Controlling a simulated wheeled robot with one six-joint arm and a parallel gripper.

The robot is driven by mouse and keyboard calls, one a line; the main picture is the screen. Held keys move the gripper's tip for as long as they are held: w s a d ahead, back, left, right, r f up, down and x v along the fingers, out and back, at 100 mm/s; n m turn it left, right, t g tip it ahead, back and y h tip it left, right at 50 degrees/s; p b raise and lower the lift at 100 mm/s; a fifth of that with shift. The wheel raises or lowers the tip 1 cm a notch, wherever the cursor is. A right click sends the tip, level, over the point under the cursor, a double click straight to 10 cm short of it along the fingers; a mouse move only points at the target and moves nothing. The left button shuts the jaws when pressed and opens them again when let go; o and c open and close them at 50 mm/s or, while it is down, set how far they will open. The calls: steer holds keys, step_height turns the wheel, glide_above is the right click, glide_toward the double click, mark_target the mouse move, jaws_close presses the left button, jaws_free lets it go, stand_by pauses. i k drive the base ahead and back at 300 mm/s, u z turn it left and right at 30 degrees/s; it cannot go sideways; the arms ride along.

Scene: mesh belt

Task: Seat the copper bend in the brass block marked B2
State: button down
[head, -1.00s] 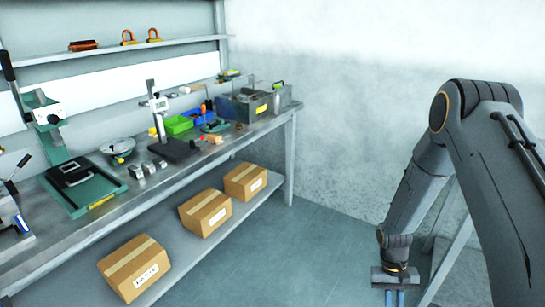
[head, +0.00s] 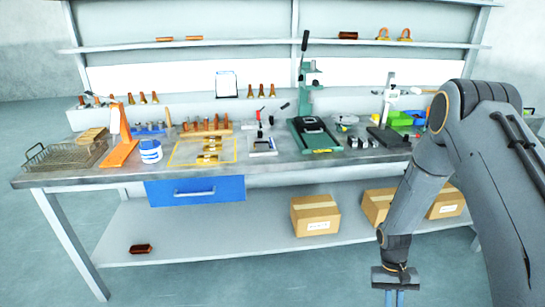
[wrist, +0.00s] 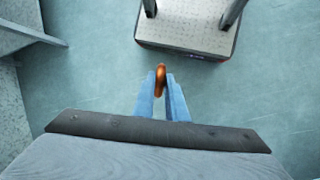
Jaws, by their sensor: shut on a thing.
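My gripper (wrist: 160,90) is shut on the copper bend (wrist: 160,76), which sticks out past the fingertips in the wrist view. In the head view my gripper (head: 394,297) hangs at the bottom edge, in front of the bench and below its top; its tips are cut off and the bend does not show. Small brass blocks (head: 208,159) stand in a row inside a yellow-outlined area on the bench, far from my gripper. Their markings are too small to read, so I cannot tell which is B2.
The bench (head: 110,176) carries a wire basket (head: 65,157), an orange stand (head: 120,150), a white-and-blue tub (head: 150,151), a wooden rack (head: 206,129) and a green press (head: 312,135). Cartons (head: 315,215) sit on the lower shelf. The floor in front is clear.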

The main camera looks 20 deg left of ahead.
mark_target(213, 140)
steer(key=u, duration=1.25)
steer(key=i, duration=0.95)
